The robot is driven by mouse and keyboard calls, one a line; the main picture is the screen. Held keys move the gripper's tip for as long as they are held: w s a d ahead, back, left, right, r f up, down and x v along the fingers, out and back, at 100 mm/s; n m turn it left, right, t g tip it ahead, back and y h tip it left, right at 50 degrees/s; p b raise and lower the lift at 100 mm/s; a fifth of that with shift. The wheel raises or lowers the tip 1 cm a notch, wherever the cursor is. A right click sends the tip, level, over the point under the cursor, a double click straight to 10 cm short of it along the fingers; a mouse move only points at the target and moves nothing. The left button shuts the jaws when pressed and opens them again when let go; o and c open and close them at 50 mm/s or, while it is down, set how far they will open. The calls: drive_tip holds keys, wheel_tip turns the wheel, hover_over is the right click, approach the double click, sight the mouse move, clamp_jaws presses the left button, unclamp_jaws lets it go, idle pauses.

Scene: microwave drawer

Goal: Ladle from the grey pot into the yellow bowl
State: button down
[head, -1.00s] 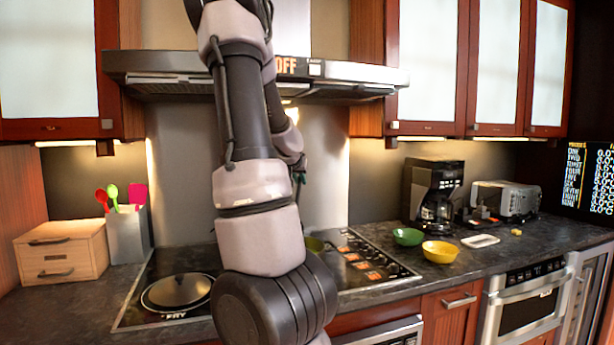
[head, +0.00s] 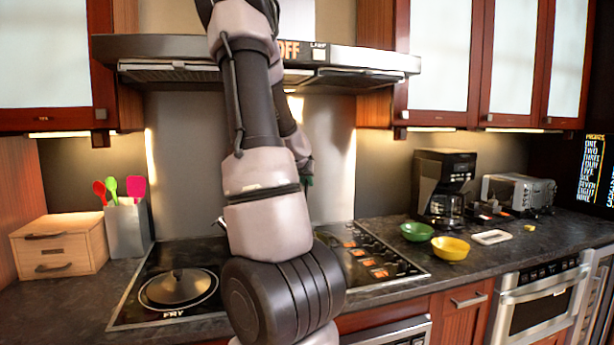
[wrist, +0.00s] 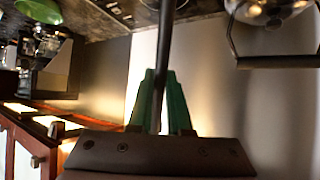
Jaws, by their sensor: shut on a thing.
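The yellow bowl (head: 450,248) stands on the counter right of the cooktop in the head view. My gripper (wrist: 160,100) has green fingers shut on a thin dark rod, which looks like the ladle's handle (wrist: 166,45), in the wrist view. The rod runs to the top of that view; its far end is out of sight. A shiny metal vessel (wrist: 268,12) with a dark handle, possibly the grey pot, is cut off at the wrist view's top right. My arm hides the cooktop's middle in the head view.
A green bowl (head: 416,231) stands beside the yellow one, with a white tray (head: 491,237) to the right. A coffee maker (head: 440,190) and toaster (head: 518,193) stand behind. A dark lidded pan (head: 178,288) sits front left. The range hood (head: 340,62) hangs above.

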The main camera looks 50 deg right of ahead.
drive_tip(key=shift+w+d+f, duration=0.1)
drive_tip(key=shift+d+f, duration=0.05)
drive_tip(key=shift+f, duration=2.5)
drive_tip(key=shift+w+d+f, duration=0.1)
drive_tip(key=shift+f, duration=2.5)
drive_tip(key=shift+r, duration=0.15)
